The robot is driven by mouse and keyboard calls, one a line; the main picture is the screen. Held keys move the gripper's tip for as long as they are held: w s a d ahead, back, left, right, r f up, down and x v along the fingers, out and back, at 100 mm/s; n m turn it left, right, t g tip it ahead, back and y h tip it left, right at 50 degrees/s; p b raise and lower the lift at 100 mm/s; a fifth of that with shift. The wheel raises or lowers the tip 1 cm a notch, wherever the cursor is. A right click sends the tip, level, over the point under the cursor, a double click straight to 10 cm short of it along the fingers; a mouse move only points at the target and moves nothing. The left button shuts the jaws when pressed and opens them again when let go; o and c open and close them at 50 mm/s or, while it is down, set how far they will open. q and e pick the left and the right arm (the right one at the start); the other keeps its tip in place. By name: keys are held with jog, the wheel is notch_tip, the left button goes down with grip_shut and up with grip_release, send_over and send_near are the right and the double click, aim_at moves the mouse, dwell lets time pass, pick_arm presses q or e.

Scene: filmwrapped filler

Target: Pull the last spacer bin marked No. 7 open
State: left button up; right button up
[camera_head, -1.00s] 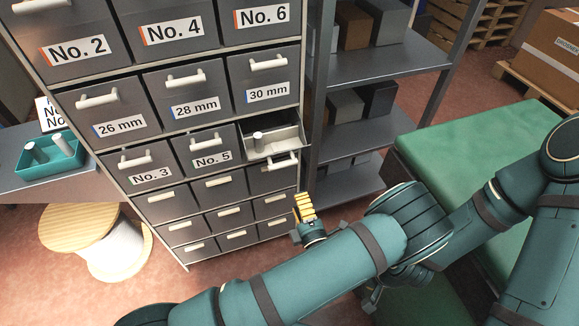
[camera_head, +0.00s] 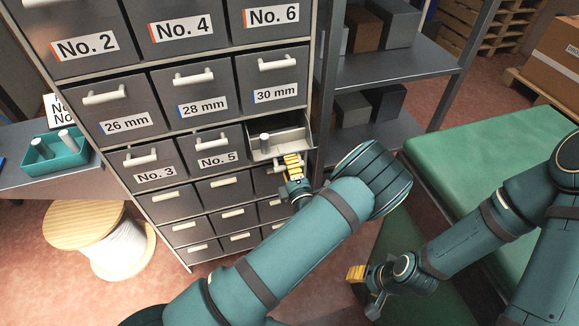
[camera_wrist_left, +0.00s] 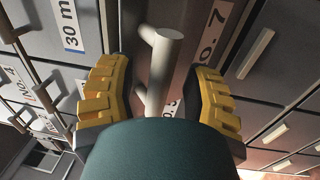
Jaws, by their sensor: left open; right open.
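The bin marked No. 7 (camera_head: 290,139) stands part-way out of the cabinet, right of bin No. 5 and below the 30 mm bin. A grey cylindrical spacer (camera_head: 265,142) stands inside it. In the head view my left gripper (camera_head: 293,165) is at its front and hides its label and much of its handle. In the left wrist view the label (camera_wrist_left: 212,32) shows partly, and the pale bar handle (camera_wrist_left: 162,75) lies between the open yellow fingers. I cannot tell whether they touch it. My right gripper (camera_head: 357,273) is open and low, beside the green bench, away from the cabinet.
The grey cabinet (camera_head: 130,157) has several other bins, all shut. Grey shelving (camera_head: 385,60) stands close on its right. A green-topped bench (camera_head: 480,170) is at the right. A teal tray (camera_head: 55,155) with cylinders and a cable spool (camera_head: 100,240) are at the left.

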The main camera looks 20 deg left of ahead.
pick_arm(q)
jog(key=shift+c, duration=0.4)
grip_shut()
jog(key=shift+w+a+r+p, duration=0.2)
jog(key=shift+w+r+p, duration=0.1)
jog(key=shift+r+p, duration=0.15)
jog(key=shift+w+a+r+p, duration=0.2)
jog(key=shift+w+r+p, duration=0.1)
jog(key=shift+r+p, duration=0.15)
jog(key=shift+o, duration=0.4)
grip_release()
jog(key=v, duration=1.2)
